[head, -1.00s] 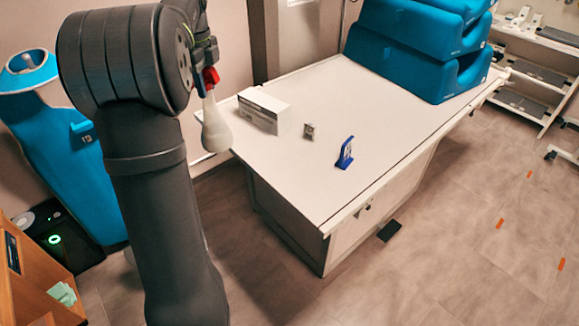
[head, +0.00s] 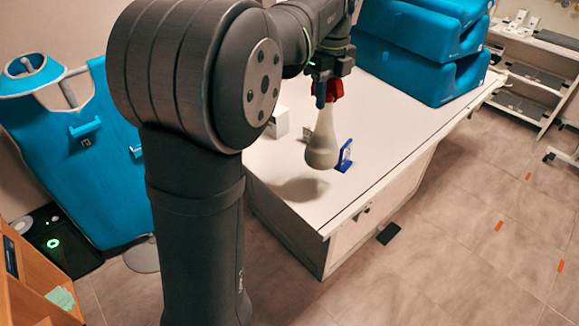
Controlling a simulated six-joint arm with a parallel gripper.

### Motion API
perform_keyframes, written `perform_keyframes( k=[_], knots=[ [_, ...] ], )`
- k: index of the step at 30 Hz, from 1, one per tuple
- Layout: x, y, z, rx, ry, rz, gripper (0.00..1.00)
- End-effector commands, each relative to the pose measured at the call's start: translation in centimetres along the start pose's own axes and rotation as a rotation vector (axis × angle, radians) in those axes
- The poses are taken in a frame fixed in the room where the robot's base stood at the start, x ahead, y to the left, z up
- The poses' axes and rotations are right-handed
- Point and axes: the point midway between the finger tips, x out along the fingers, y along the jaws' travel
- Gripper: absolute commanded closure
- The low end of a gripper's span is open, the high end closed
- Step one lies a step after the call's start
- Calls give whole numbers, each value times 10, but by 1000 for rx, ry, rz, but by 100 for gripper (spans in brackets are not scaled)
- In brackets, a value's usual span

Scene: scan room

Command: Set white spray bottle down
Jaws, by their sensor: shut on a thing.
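The white spray bottle (head: 322,145) with a red head hangs upright from my gripper (head: 328,92) in the head view. My gripper is shut on the bottle at its red top. The bottle is over the white table (head: 375,165), with a soft shadow on the tabletop below and to its left. Its base appears a little above the surface. My arm hides much of the table's left part.
A blue card stand (head: 345,156) is just right of the bottle, partly behind it. A white box (head: 279,122) shows beside my arm. Blue cushions (head: 425,62) are stacked at the table's back. The table's front part is clear.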

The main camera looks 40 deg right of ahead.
Motion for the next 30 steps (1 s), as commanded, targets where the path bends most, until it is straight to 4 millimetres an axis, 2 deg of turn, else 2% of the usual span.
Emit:
perform_keyframes(
  k=[2,5,18,21,25,30],
  knots=[
    [1,-1,-1,7,-1,-1,100],
    [6,0,8,6,-1,-1,100],
    [55,11,89,4,0,0,100],
    [63,12,102,6,-1,-2,100],
    [68,13,111,6,-2,-2,100],
    [78,14,112,8,0,0,100]
  ],
)
